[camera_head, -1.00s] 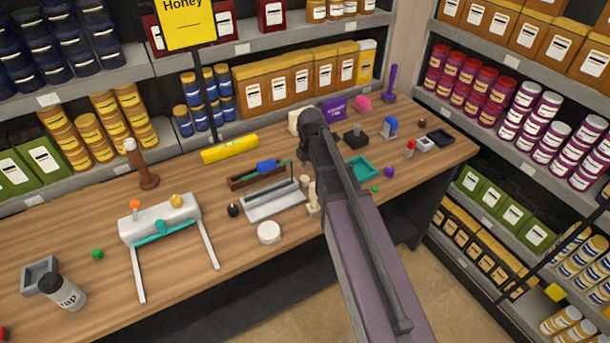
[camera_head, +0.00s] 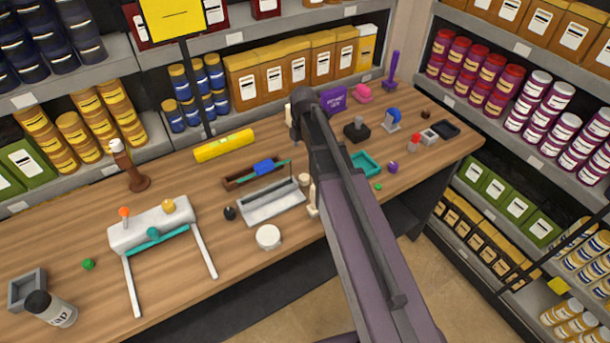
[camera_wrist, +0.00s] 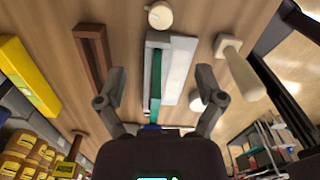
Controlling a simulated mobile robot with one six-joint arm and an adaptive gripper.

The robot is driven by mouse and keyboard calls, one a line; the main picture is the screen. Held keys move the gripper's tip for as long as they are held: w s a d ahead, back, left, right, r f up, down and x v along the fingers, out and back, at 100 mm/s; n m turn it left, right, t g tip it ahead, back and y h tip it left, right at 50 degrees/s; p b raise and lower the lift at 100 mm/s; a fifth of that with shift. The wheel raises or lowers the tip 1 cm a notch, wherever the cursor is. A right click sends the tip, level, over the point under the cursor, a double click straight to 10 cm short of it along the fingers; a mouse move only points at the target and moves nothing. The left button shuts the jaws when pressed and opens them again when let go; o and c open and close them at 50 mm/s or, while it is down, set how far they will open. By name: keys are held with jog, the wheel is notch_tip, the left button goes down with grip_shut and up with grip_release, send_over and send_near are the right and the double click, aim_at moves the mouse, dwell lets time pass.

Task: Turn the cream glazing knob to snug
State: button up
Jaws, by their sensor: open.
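A small round cream knob (camera_head: 304,180) stands on the wooden bench beside the right end of a pale grey tray (camera_head: 272,203). In the wrist view the cream knob (camera_wrist: 159,15) is near the top edge, just beyond the tray's end. My gripper (camera_wrist: 161,75) is open and empty, its dark fingers spread to either side of the tray in that picture. The knob lies ahead of the fingertips, not between them. In the head view my arm hides the gripper. I cannot tell whether the knob is turned.
A cream handle on a square base (camera_wrist: 235,68) stands right of the tray in the wrist view. A brown trough (camera_head: 240,178) and yellow roll (camera_head: 224,145) lie behind. A white disc (camera_head: 268,237) is near the front edge. The bench's left front (camera_head: 80,232) has some bare wood.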

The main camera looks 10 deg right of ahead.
aim_at(304, 177)
jog(key=shift+f, duration=0.25)
notch_tip(304, 177, down, 13)
jog(key=b, duration=1.3)
jog(key=shift+f+b, duration=0.15)
jog(key=shift+b, duration=0.25)
jog(key=shift+d, duration=0.1)
jog(key=c, duration=1.1)
